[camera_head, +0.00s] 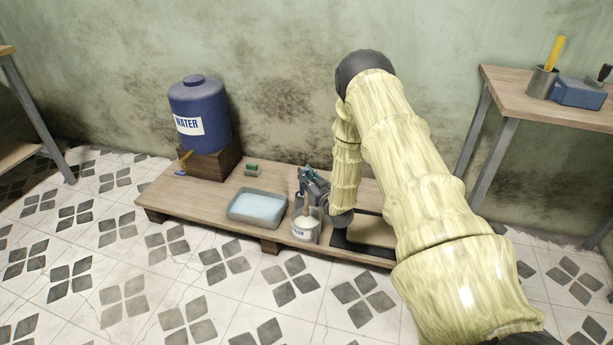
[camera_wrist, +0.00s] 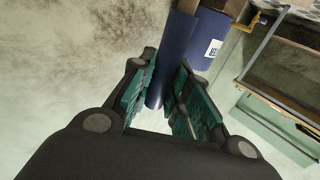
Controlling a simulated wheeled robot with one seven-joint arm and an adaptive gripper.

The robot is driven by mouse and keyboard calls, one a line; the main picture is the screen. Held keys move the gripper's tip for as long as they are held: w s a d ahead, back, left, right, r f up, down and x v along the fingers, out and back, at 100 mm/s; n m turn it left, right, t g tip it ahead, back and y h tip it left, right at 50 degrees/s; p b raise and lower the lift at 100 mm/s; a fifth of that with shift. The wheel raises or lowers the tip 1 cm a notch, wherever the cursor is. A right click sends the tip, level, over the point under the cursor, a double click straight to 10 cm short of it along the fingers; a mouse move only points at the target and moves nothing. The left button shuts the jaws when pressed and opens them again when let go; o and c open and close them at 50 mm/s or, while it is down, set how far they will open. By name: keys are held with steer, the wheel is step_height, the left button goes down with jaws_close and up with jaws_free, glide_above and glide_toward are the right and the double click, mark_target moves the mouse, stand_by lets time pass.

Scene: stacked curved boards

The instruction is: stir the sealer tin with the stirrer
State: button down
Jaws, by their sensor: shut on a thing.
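The sealer tin (camera_head: 305,228) is a small pale container with a label. It stands on the low wooden platform, near its front edge. The stirrer (camera_head: 306,205) has a brown shaft that reaches down to the tin's mouth; its lower end is hidden. My gripper (camera_head: 304,184) is above the tin and shut on the stirrer's blue upper part. In the wrist view, the blue part of the stirrer (camera_wrist: 162,82) lies between the green pads of my gripper (camera_wrist: 166,66). The tin does not show in the wrist view.
A grey tray (camera_head: 238,214) with pale blue contents lies left of the tin. A blue water barrel (camera_head: 207,105) stands on a wooden block at the back left. A small green item (camera_head: 251,168) lies behind the tray. A side table (camera_head: 510,100) stands at right.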

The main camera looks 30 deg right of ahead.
mark_target(306, 169)
steer(key=shift+r, duration=0.1)
steer(key=shift+r+p, duration=1.85)
steer(key=shift+r, duration=0.6)
steer(key=shift+f, duration=0.1)
